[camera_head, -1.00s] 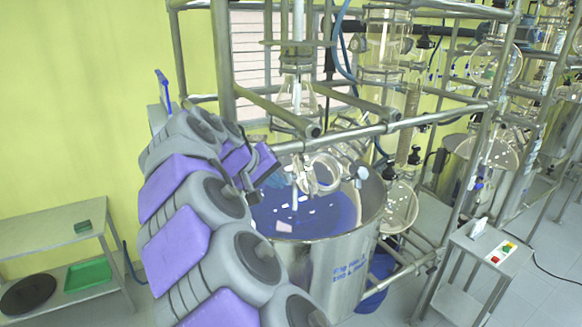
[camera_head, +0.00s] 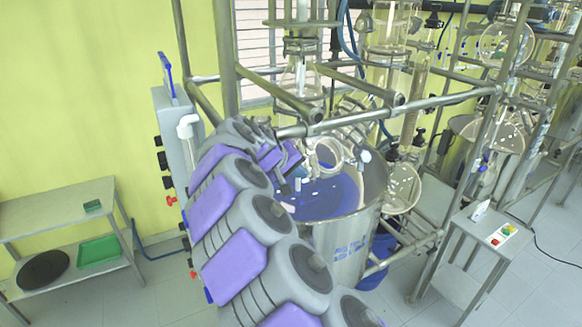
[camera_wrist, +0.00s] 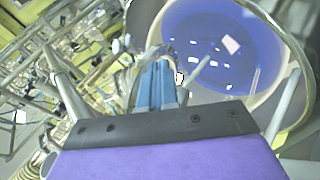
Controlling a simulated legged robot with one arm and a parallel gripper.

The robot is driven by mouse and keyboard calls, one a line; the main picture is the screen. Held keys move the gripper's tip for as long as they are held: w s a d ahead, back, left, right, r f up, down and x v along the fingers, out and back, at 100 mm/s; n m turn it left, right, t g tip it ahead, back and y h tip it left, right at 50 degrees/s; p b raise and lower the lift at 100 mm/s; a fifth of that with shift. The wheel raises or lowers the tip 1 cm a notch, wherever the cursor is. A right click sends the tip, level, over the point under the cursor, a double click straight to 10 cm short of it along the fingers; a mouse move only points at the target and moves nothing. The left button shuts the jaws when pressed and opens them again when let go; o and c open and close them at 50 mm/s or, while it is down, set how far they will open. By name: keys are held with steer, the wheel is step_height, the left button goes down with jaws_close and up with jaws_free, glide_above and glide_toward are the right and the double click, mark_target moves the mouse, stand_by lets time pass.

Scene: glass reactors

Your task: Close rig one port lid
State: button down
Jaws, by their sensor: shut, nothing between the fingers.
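The nearest glass reactor stands in a steel frame at the middle of the head view, over a steel vessel (camera_head: 340,243) of blue liquid. Its glass port fittings (camera_head: 326,156), with pale rings and a white knob (camera_head: 364,156), sit above the liquid. I cannot clearly tell the port lid from them or whether it is open. My gripper's blue fingers (camera_wrist: 156,84) are shut and empty in the wrist view. Blurred glass and metal fittings (camera_wrist: 127,78) show just left of the fingers and are partly hidden by them. The blue liquid (camera_wrist: 225,45) lies beyond.
A steel rail (camera_head: 400,113) crosses in front of the reactor, close above my arm. A control cabinet (camera_head: 174,130) stands left of my arm. A small table with a button box (camera_head: 502,235) is at the right. A low shelf (camera_head: 60,212) stands left; floor between is clear.

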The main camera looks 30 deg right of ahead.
steer(key=shift+d+f, duration=0.1)
steer(key=shift+d, duration=0.65)
